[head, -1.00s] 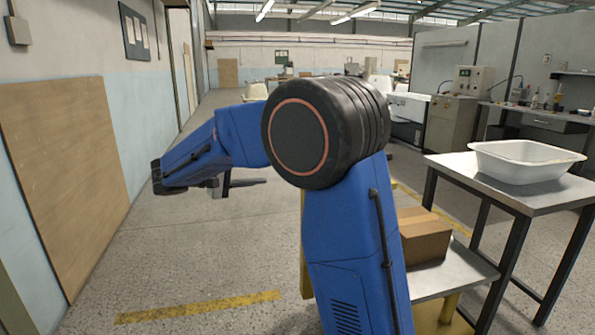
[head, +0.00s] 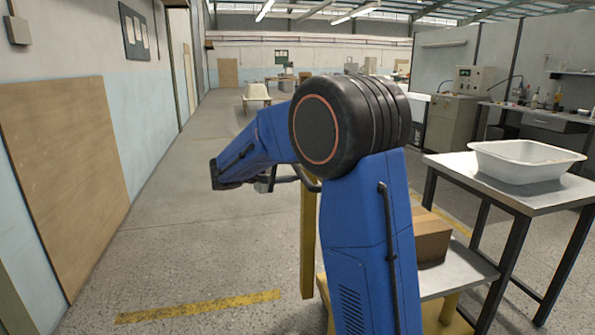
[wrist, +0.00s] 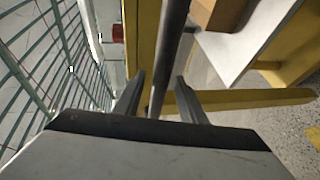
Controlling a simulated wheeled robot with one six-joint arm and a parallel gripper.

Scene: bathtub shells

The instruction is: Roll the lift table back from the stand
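The lift table shows behind my arm, with a yellow upright (head: 308,235) and a grey metal platform (head: 462,272). In the wrist view its yellow frame (wrist: 143,35) fills the upper middle. Its dark push bar (wrist: 172,45) passes between the fingers of my gripper (wrist: 160,77). The fingers are apart, one on each side of the bar, with gaps visible. In the head view my arm partly hides the gripper and the bar. The stand (head: 450,167) is a metal-topped table with dark legs, just right of the lift table.
A cardboard box (head: 432,238) sits on the platform. A white tub shell (head: 525,160) rests on the stand. A wooden panel (head: 65,175) leans on the left wall. The floor left of my arm is clear, with a yellow line (head: 200,307) across it.

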